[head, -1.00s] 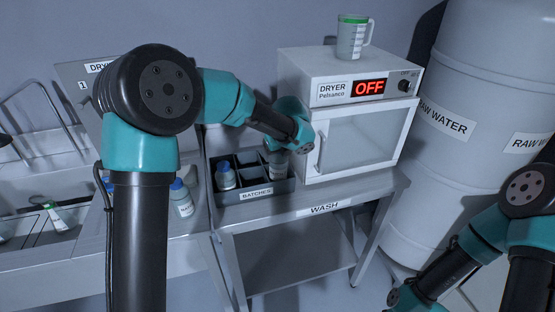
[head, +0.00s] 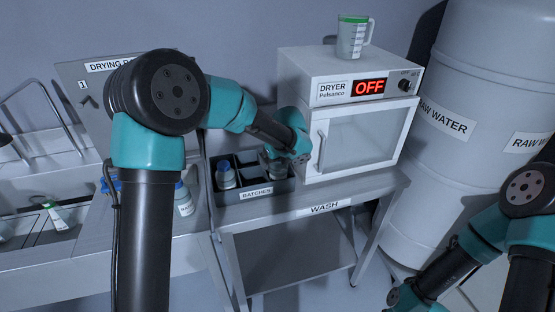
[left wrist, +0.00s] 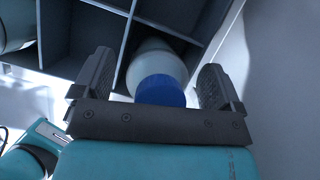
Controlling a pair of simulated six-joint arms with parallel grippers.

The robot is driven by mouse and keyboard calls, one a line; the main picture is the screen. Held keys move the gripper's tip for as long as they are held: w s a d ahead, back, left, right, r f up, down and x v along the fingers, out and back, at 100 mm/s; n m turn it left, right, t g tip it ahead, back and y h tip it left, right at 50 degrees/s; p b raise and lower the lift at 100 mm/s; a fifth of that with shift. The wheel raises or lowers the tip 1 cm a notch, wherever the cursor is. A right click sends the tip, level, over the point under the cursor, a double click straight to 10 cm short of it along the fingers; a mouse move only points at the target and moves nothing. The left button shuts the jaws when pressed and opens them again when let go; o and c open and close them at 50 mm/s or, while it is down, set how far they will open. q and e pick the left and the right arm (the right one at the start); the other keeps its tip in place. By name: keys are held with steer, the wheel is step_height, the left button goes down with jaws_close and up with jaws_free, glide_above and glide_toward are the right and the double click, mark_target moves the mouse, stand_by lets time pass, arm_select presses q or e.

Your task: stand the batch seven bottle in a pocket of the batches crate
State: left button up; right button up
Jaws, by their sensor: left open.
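The dark batches crate (head: 266,191) stands on the wash table, its pockets split by thin walls. A white bottle with a blue cap (left wrist: 158,72) stands in one of its pockets, between the spread fingers of my left gripper (left wrist: 155,88). The fingers are apart from it on both sides. In the head view my wrist partly covers this bottle (head: 276,166). Another blue-capped bottle (head: 226,177) stands in the front left pocket. I cannot read which bottle is batch seven. My right arm shows at the lower right, its gripper out of view.
The dryer (head: 345,115), marked OFF, stands close to the right of the crate, with a measuring jug (head: 351,38) on top. A blue-capped bottle (head: 183,199) stands left of the crate. A raw water tank (head: 465,150) is at the right.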

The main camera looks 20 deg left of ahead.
arm_select(q)
steer(key=v, duration=1.2)
steer(key=shift+r, duration=0.25)
